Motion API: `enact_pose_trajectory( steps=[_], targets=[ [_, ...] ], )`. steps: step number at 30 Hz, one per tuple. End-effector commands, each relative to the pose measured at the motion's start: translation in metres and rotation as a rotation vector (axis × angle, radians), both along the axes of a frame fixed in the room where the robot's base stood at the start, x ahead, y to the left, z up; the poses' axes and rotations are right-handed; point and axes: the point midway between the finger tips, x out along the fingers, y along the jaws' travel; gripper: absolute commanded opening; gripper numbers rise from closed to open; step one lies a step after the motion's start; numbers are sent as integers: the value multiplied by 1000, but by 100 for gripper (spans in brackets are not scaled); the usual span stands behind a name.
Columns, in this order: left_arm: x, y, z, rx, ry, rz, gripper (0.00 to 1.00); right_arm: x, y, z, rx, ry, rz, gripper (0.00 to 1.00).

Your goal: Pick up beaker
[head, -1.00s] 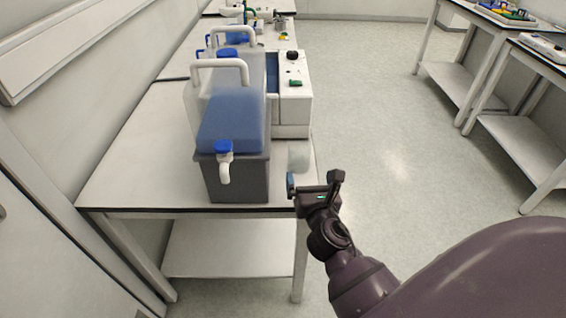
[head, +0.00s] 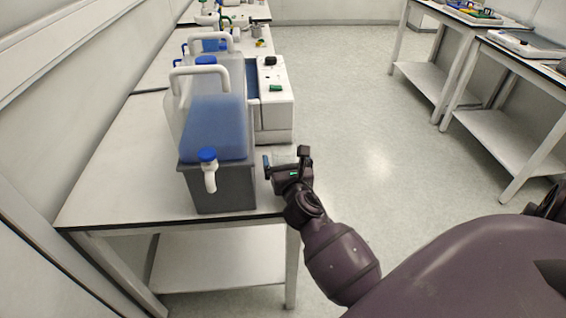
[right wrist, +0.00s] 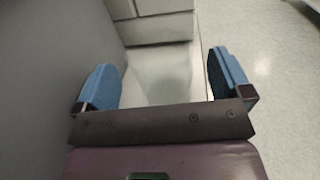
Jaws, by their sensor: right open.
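A clear, faint beaker (head: 284,155) stands near the right edge of the bench (head: 110,185), just beyond my right gripper, which partly hides it in the head view. My right gripper (head: 285,160) is open, its two fingers apart. In the right wrist view the beaker (right wrist: 165,72) shows as a pale, hard-to-see shape between and ahead of the blue finger pads of the gripper (right wrist: 162,80). I cannot tell whether the fingers reach around it. My left gripper is not in view.
A grey-based container with blue liquid (head: 222,185) and a white tap stands close left of my right gripper. A white device (head: 275,110) stands behind the beaker. More benches (head: 500,120) stand at the right. The floor between is clear.

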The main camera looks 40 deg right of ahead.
Motion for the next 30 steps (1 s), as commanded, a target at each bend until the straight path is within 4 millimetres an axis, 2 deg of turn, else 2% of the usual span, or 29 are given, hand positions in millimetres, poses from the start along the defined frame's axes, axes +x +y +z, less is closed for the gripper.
enact_pose_trajectory(
  steps=[6, 15, 17, 26, 30],
  targets=[
    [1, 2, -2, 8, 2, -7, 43, 22, -11, -2, 0, 1, 0, 97],
    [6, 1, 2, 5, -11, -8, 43, 26, -13, -1, 0, 1, 0, 97],
    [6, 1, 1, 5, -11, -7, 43, 26, -13, -1, 0, 1, 0, 89],
    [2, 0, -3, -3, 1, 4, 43, 25, -13, -1, 0, 1, 0, 43],
    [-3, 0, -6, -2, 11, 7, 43, 26, -13, -1, 0, 1, 0, 41]
  ],
)
